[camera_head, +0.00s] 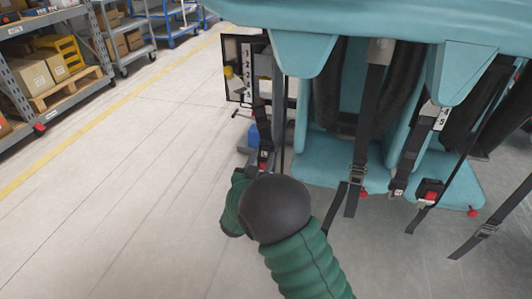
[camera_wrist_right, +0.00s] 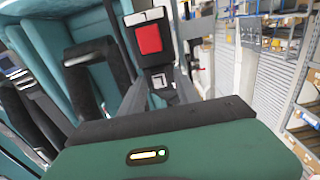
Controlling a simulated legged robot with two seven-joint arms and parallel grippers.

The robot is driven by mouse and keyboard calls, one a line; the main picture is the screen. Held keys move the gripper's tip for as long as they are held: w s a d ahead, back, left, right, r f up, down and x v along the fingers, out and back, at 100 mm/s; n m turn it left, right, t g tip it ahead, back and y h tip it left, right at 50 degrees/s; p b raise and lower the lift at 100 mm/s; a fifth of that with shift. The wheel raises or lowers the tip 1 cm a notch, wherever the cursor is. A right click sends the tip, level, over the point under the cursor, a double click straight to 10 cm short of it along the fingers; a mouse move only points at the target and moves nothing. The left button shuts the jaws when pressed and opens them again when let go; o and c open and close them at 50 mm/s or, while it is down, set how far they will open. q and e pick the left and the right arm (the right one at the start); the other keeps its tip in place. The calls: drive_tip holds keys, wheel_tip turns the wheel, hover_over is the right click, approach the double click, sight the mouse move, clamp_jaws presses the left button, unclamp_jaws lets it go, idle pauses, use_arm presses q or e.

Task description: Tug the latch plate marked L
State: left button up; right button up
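The latch plate marked L (camera_wrist_right: 160,82) sits at the lower end of a black buckle with a red button (camera_wrist_right: 148,39). In the head view the buckle and its L label (camera_head: 263,156) hang on a dark strap at the left side of the teal seats. My right gripper (camera_wrist_right: 161,88) has its two grey fingers spread on either side of the latch plate. I cannot tell whether they touch it. In the head view my right wrist and forearm hide most of this gripper. My left gripper is in neither view.
Teal seats (camera_head: 325,150) with several straps fill the right. Another red-button buckle (camera_head: 430,191) lies on the seat. A dark numbered panel (camera_head: 246,68) stands behind my right gripper. Shelving (camera_head: 55,70) is at the left; the floor (camera_head: 110,170) between is clear.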

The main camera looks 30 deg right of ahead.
drive_tip(key=shift+w+d, duration=0.25)
drive_tip(key=shift+d, duration=0.1)
drive_tip(key=shift+c, duration=0.5)
clamp_jaws()
idle(1.1)
idle(0.4)
idle(1.3)
